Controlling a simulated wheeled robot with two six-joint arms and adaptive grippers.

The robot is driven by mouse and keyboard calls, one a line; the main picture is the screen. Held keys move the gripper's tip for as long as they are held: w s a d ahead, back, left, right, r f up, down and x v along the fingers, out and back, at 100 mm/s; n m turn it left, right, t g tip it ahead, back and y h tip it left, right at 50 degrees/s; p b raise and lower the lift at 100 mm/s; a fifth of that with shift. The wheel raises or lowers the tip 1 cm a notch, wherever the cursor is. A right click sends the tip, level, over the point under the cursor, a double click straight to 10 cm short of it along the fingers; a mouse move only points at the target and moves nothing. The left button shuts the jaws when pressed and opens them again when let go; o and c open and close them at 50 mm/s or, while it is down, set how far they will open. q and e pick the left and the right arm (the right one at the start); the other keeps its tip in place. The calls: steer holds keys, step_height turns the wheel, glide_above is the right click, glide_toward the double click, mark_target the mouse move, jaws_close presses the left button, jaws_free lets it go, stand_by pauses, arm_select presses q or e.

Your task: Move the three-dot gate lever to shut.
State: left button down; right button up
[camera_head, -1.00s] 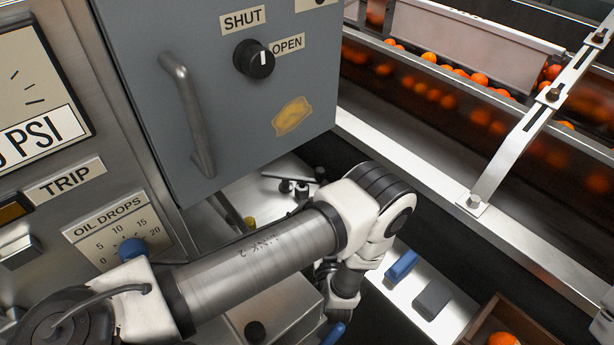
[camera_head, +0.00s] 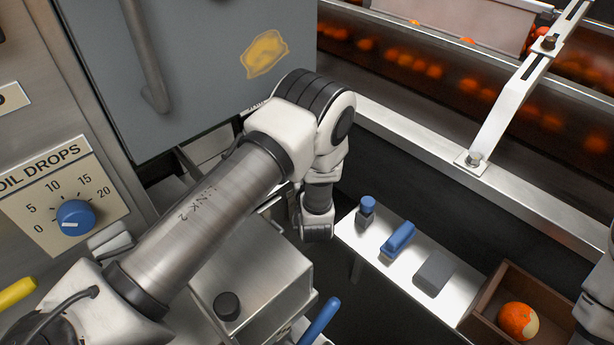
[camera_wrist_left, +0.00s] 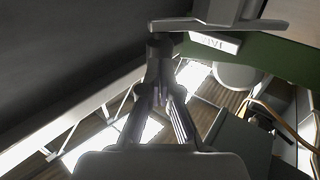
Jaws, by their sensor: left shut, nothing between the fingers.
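I cannot make out a lever with three dots in either view. In the left wrist view my left gripper (camera_wrist_left: 160,48) is shut and empty. Its tips are close to a grey metal bar with a crosspiece (camera_wrist_left: 222,22); I cannot tell whether they touch. A pale label (camera_wrist_left: 214,42) beside the bar is too small to read. In the head view my left arm reaches across the front of the machine and bends down, and its gripper is hidden. A blue handle (camera_head: 319,322) and a yellow handle (camera_head: 17,292) show at the bottom; no dots are visible on them.
A grey cabinet door (camera_head: 200,85) hangs above my left arm. A steel box with a black knob (camera_head: 227,306) sits below it. A narrow shelf (camera_head: 352,243) holds small items, beside a wooden crate (camera_head: 482,293) with an orange. The conveyor rail (camera_head: 420,148) runs behind.

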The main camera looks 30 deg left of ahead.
arm_select(q)
steer(key=shift+w+a, duration=0.1)
steer(key=shift+w, duration=0.1)
steer(key=w, duration=0.3)
steer(key=shift+a, duration=0.15)
stand_by(0.3)
